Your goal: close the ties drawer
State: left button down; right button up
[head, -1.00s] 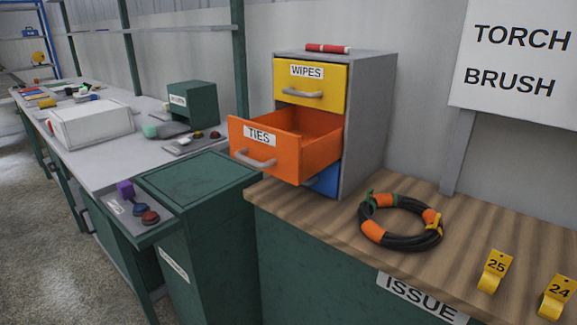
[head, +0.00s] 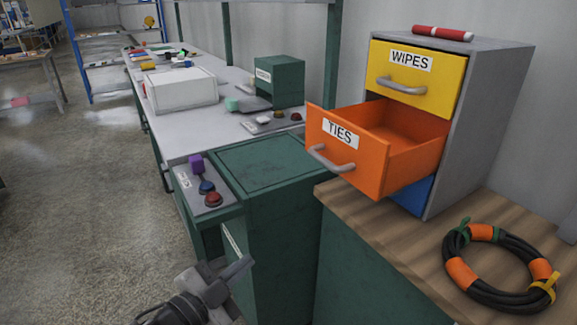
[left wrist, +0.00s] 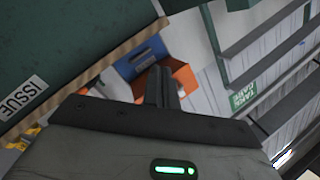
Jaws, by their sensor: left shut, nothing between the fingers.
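The orange ties drawer (head: 345,155) is pulled well out of the small grey cabinet (head: 480,115). Its grey handle (head: 331,160) is on the front, below the TIES label, and the inside that shows looks empty. My left gripper (head: 243,268) is low in the head view, left of and below the drawer, apart from it. It is shut and empty. In the left wrist view the shut fingers (left wrist: 161,88) point toward the orange drawer (left wrist: 184,80) and the blue drawer (left wrist: 141,58). My right gripper is not in view.
The yellow WIPES drawer (head: 414,78) above is shut. A red cylinder (head: 443,33) lies on the cabinet. A coiled black hose (head: 510,262) lies on the wooden counter (head: 420,235). A green bin (head: 265,165) and a panel with knobs (head: 205,192) stand left of the drawer.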

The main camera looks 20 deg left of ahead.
pick_arm(q)
jog(key=w+a+r+m+h, duration=0.1)
jog(key=w+r+m+h, duration=0.2)
jog(key=r+m+h, duration=0.7)
jog(key=m+g+y+p, duration=0.1)
jog(key=m+y+p, duration=0.1)
jog(key=m+p, duration=0.2)
send_near(319, 160)
jog(key=x, duration=0.6)
jog(key=shift+w+d, duration=0.3)
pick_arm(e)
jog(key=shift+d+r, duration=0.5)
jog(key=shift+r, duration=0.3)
